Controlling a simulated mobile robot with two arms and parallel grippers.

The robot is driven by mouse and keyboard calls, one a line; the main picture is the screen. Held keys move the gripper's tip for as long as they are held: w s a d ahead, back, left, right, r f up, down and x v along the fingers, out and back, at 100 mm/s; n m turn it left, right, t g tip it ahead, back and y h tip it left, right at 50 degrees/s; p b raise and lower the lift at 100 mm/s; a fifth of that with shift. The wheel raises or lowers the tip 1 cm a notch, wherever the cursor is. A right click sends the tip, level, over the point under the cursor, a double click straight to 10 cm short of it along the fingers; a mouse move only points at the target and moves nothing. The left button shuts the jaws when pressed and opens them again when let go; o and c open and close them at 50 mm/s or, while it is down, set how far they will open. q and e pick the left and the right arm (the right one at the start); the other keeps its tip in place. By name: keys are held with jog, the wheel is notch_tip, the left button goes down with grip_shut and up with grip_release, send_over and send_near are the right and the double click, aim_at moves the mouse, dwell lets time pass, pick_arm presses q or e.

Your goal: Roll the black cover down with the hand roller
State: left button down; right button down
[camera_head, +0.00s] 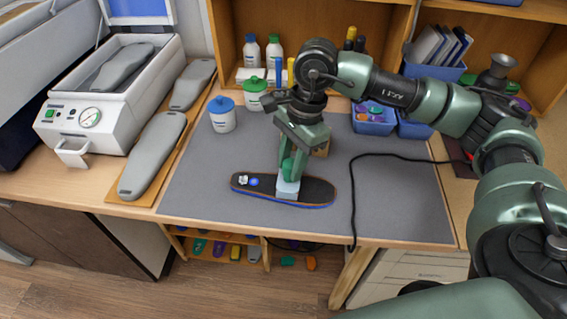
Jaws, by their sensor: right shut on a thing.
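The black cover (317,188) lies lengthwise on the grey mat (235,160) near the table's front edge, with a blue layer showing along its lower edge. A white patch and a blue round mark show at its left end. My right gripper (293,150) points down above the cover's middle and is shut on the hand roller's green handle. The pale roller (287,188) is at the cover, apparently touching it; the arm and tool hide part of the cover behind. My left gripper is not in view.
A white press machine (110,115) with an open lid stands at the left, beside grey foot forms (153,155). Blue-lidded (222,115) and green-lidded (254,95) jars stand at the mat's back left. Blue bins (373,122) stand at the back right. A black cable (353,200) crosses the mat's right side.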

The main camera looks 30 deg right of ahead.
jog(key=shift+s+d+f+b, duration=0.15)
jog(key=shift+s+d+b, duration=0.7)
jog(key=shift+d, duration=0.5)
jog(key=shift+s+d+f+b, duration=0.1)
jog(key=shift+s+d+b, duration=0.45)
jog(key=shift+s+d, duration=0.65)
jog(key=shift+w+a+r, duration=0.1)
jog(key=shift+w+a, duration=0.8)
jog(key=shift+a, duration=0.2)
jog(key=shift+w+a+r, duration=0.1)
jog(key=shift+w+a, duration=0.75)
jog(key=shift+a, duration=0.2)
jog(key=shift+w+a+r+b, duration=0.1)
jog(key=shift+w+a+b, duration=0.05)
jog(key=shift+w+a, duration=1.1)
jog(key=shift+w+a+r+b, duration=0.15)
jog(key=shift+w+a, duration=0.65)
jog(key=shift+a, duration=0.85)
jog(key=shift+w+a+f+b, duration=0.1)
jog(key=shift+w+a+b, duration=0.1)
jog(key=shift+w+a, duration=1.05)
jog(key=shift+s+a+r, duration=0.1)
jog(key=shift+s+a, duration=0.1)
notch_tip(320, 180, up, 7)
jog(key=p, duration=0.3)
jog(key=shift+p, duration=0.3)
jog(key=shift+w+r, duration=0.1)
jog(key=shift+w, duration=0.05)
